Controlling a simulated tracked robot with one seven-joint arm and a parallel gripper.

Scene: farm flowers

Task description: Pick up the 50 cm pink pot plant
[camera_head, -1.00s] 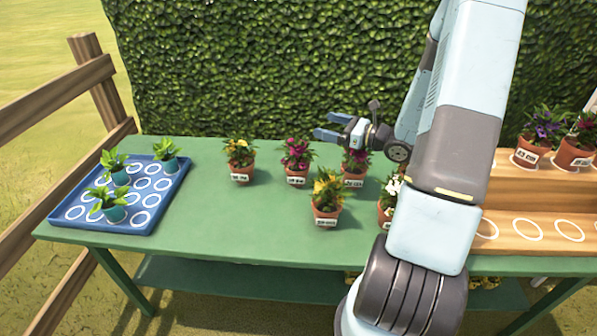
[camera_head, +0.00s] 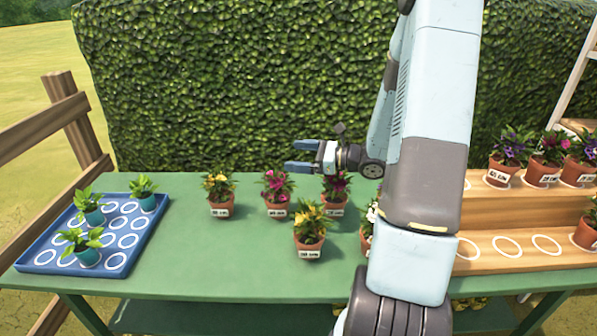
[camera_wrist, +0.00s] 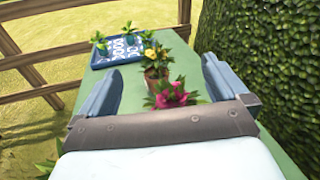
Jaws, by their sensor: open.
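Two pink-flowered plants in terracotta pots stand on the green table: a left one (camera_head: 277,193) and a right one (camera_head: 334,195). Both have white labels that are too small to read surely, so I cannot tell which is 50 cm. My gripper (camera_head: 292,156) is open and empty, above and behind the pink plants in the head view, its fingers pointing left. In the wrist view, a pink plant (camera_wrist: 172,95) shows low between the open fingers (camera_wrist: 161,68), its pot hidden by my gripper. A yellow plant (camera_wrist: 155,62) stands beyond it.
Yellow plants stand left (camera_head: 219,192) and in front (camera_head: 311,232). A white-flowered plant (camera_head: 368,222) is partly hidden by my arm. A blue tray (camera_head: 40,258) with teal pots is at left. A wooden stepped shelf (camera_head: 480,262) holds purple plants at right. A hedge (camera_head: 230,80) rises behind.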

